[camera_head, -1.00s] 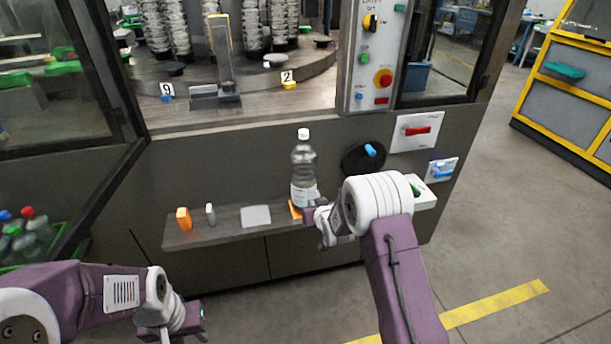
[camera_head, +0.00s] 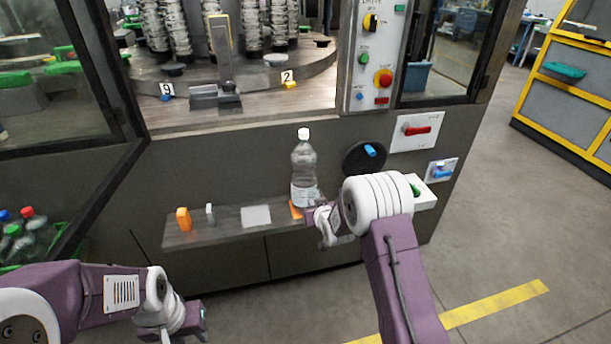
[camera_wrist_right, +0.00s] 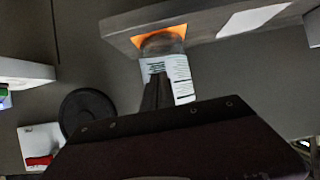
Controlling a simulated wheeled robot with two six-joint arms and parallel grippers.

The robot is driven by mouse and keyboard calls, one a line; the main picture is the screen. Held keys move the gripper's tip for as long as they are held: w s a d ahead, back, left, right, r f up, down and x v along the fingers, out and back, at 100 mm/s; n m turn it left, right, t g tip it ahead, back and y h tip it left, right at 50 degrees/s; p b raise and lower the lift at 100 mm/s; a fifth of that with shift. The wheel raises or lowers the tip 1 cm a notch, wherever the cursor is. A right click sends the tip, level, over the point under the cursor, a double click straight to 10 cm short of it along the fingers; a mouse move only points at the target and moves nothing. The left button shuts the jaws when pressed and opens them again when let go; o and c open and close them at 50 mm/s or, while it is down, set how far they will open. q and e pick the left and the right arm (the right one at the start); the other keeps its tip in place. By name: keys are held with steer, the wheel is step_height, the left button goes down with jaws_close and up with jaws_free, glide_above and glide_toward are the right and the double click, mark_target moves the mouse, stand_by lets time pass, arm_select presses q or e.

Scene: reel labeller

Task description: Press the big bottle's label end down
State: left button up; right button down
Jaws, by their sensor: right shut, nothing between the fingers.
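The big clear bottle (camera_head: 303,165) with a white cap stands upright on an orange patch (camera_head: 295,210) on the shelf. Its white label (camera_head: 304,196) is low on its side. My right gripper (camera_head: 313,216) is shut and empty, at the bottle's lower right side. In the right wrist view, its shut fingers (camera_wrist_right: 157,92) lie over the left part of the label (camera_wrist_right: 182,78); I cannot tell whether they touch it. My left gripper (camera_head: 203,317) hangs low at the left, away from the bottle; its jaws are not clear.
A black disc with a blue handle (camera_head: 370,151) is on the panel right of the bottle. A white box (camera_head: 421,192) juts out further right.

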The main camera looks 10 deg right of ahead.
steer(key=shift+w, duration=0.75)
stand_by(1.9)
steer(key=shift+d, duration=0.6)
stand_by(0.4)
steer(key=s, duration=0.6)
steer(key=shift+d, duration=0.1)
stand_by(0.7)
